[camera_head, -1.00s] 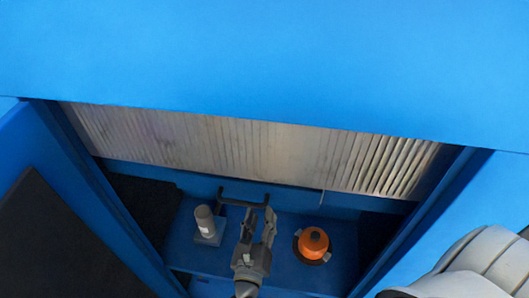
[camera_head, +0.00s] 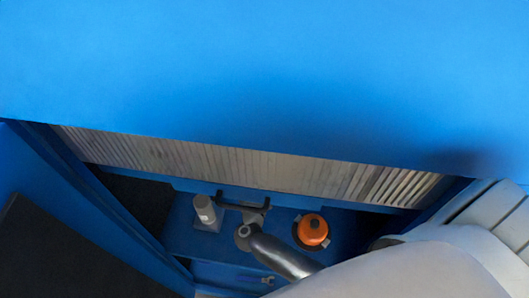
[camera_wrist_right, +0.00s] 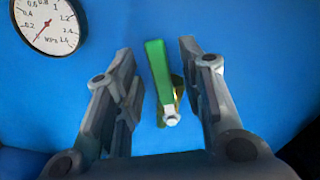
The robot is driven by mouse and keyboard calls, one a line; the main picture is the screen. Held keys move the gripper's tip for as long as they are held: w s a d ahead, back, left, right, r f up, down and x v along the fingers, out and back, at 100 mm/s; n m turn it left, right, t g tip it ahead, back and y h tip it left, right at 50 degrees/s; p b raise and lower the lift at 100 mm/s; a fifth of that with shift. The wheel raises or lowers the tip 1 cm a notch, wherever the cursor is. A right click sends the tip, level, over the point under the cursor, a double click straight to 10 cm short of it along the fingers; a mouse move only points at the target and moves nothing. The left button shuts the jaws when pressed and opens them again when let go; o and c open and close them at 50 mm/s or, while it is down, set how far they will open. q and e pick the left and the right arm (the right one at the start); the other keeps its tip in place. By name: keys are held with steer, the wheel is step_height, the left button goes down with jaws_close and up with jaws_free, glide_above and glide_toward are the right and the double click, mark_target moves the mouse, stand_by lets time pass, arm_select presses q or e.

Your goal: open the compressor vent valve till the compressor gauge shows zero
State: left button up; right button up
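In the right wrist view, a valve with a green lever (camera_wrist_right: 159,75) stands out from a blue panel. The lever runs almost upright, tilted slightly, with a silver nut at its lower end and a bit of brass behind. My right gripper (camera_wrist_right: 157,62) is open, one finger on each side of the lever, with a visible gap on both sides. A round white gauge (camera_wrist_right: 47,17) is at the top left, cut by the picture edge. Its red needle points to the lower left, near the low end of the scale. The left gripper is not in view.
In the head view, a blue housing fills the top above a ribbed metal panel (camera_head: 230,163). Below lie an orange-capped part (camera_head: 312,230), a grey cylinder (camera_head: 205,209) and a black bar handle (camera_head: 237,205). My right arm covers the lower right.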

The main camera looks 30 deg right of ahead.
steer(key=shift+x, duration=0.95)
jaws_close()
